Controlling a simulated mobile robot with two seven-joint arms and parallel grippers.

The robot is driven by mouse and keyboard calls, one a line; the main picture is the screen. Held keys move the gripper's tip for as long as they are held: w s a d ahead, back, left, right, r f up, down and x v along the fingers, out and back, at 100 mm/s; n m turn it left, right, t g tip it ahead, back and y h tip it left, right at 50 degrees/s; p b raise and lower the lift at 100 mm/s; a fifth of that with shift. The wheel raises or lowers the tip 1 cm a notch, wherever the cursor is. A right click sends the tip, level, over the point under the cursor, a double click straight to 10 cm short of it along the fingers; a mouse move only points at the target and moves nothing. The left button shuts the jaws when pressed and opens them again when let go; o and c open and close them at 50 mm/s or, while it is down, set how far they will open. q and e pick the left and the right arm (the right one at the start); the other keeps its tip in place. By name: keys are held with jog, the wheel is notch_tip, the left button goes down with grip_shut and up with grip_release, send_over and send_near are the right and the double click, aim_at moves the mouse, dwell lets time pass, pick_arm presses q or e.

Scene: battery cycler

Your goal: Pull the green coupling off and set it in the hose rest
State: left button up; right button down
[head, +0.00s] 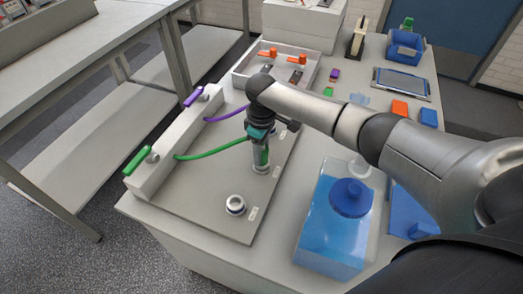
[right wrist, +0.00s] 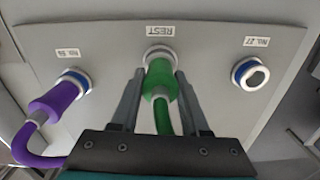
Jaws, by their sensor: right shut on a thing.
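The green coupling (right wrist: 160,76) is between the fingers of my right gripper (right wrist: 160,84), with the green hose running back from it. In the right wrist view its front end is at the ring of the hose rest (right wrist: 160,52), labelled REST. I cannot tell how deep it sits. In the head view my right gripper (head: 262,142) is upright over the board, with the green coupling (head: 264,155) below it. The socket labelled No. 27 (right wrist: 251,74) is empty, with a blue ring; it also shows in the head view (head: 236,204). My left gripper is out of view.
A purple coupling (right wrist: 56,100) sits at the left socket in the right wrist view. A manifold with a purple lever (head: 194,96) and a green lever (head: 138,160) stands left of the board. A blue jug (head: 333,225) stands right. A tray (head: 253,66) lies behind.

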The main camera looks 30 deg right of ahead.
jog(key=shift+c, duration=1.6)
grip_release()
jog(key=shift+o, duration=0.3)
jog(key=shift+o, duration=1.3)
jog(key=shift+r, duration=0.1)
